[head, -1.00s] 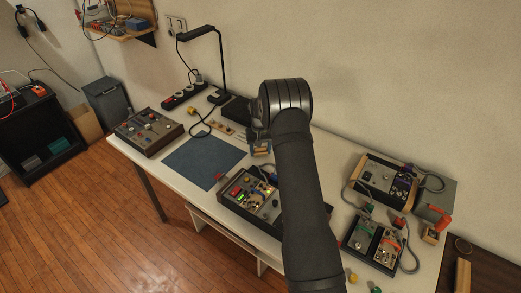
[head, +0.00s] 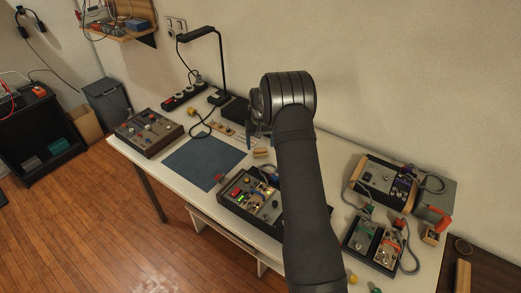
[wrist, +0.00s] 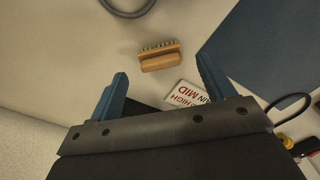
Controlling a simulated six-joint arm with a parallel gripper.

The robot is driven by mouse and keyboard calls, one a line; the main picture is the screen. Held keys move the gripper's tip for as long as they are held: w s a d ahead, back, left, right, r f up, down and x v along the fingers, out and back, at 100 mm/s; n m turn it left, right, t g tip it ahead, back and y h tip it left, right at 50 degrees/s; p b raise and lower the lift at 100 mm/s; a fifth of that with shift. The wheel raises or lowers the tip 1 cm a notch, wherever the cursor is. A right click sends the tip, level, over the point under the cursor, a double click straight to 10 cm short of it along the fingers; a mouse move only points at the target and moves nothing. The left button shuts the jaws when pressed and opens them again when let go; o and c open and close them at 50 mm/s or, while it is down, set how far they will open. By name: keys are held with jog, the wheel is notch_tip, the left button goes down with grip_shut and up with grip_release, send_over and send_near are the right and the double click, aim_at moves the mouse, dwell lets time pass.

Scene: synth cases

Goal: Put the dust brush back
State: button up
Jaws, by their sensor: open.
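The dust brush (wrist: 160,62), a small wooden block with a row of dark bristles along one side, lies on the white bench top. In the head view the dust brush (head: 261,153) is the small tan piece just below my gripper (head: 256,130). In the wrist view my gripper (wrist: 162,78) is open, its two blue fingers spread wide. The brush lies beyond the fingertips, between their lines and apart from both. Nothing is held. The arm hides part of the bench behind it.
A white card with red lettering (wrist: 187,95) lies near the brush. A blue mat (head: 204,163) lies to the left. A control box (head: 247,203) stands in front, and a black lamp (head: 221,70) stands behind. More boxes with cables (head: 386,184) crowd the right end.

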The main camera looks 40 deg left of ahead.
aim_at(261, 149)
notch_tip(261, 149, up, 8)
jog(key=shift+f, duration=0.15)
dwell(0.3)
jog(key=shift+f, duration=4.05)
jog(key=shift+f, duration=0.15)
